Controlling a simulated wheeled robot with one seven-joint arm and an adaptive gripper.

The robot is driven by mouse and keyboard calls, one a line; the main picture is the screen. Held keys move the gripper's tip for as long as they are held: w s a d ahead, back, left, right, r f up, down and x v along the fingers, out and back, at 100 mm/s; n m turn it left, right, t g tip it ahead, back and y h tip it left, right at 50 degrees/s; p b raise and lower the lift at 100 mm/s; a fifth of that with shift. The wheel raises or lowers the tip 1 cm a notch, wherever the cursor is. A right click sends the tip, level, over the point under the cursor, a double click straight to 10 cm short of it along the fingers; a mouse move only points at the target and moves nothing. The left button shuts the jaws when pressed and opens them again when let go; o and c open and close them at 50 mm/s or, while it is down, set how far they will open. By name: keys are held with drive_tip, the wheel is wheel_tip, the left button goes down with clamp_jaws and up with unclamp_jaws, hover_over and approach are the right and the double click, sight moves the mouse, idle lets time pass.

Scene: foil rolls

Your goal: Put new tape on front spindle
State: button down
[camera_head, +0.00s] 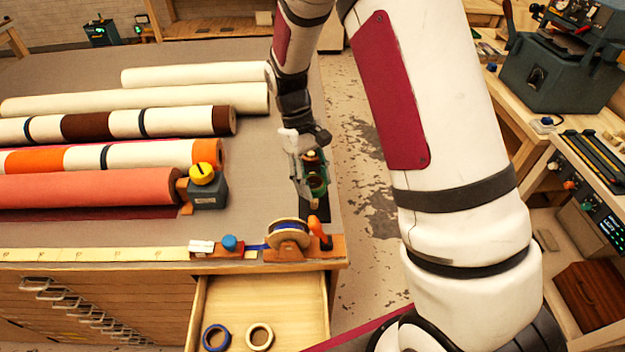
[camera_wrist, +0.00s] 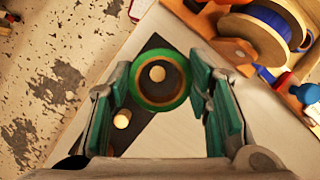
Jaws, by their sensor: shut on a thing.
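My gripper (camera_head: 308,172) hangs over the right edge area of the table, pointing down. Its green-padded fingers (camera_wrist: 160,82) are shut on a green tape roll (camera_wrist: 181,92) with a brown core, which also shows in the head view (camera_head: 318,187). A black base (camera_wrist: 150,47) with two pale pegs lies below. In the wrist view, one peg (camera_wrist: 157,73) appears in the middle of the roll's hole; I cannot tell whether the roll is around it or above it. The other peg (camera_wrist: 122,119) stands bare beside the roll.
A dispenser with a blue spool (camera_head: 289,236) and an orange handle (camera_head: 320,233) stands at the table's front edge. The open drawer (camera_head: 262,300) below holds a blue tape (camera_head: 216,338) and a cream tape (camera_head: 260,337). Several long rolls (camera_head: 90,190) lie at left.

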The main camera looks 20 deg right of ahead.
sight(315, 200)
drive_tip(key=shift+f, duration=0.15)
idle(0.5)
drive_tip(key=shift+d+f+b, duration=0.1)
drive_tip(key=shift+f+b, duration=0.2)
drive_tip(key=shift+f, duration=0.75)
drive_tip(key=shift+f, duration=0.15)
drive_tip(key=shift+f, duration=1)
drive_tip(key=shift+f+b, duration=0.1)
drive_tip(key=shift+b, duration=0.2)
drive_tip(key=shift+f, duration=0.55)
drive_tip(key=shift+s+f+b, duration=0.1)
drive_tip(key=shift+f+b, duration=0.25)
drive_tip(key=shift+f, duration=0.4)
idle(0.7)
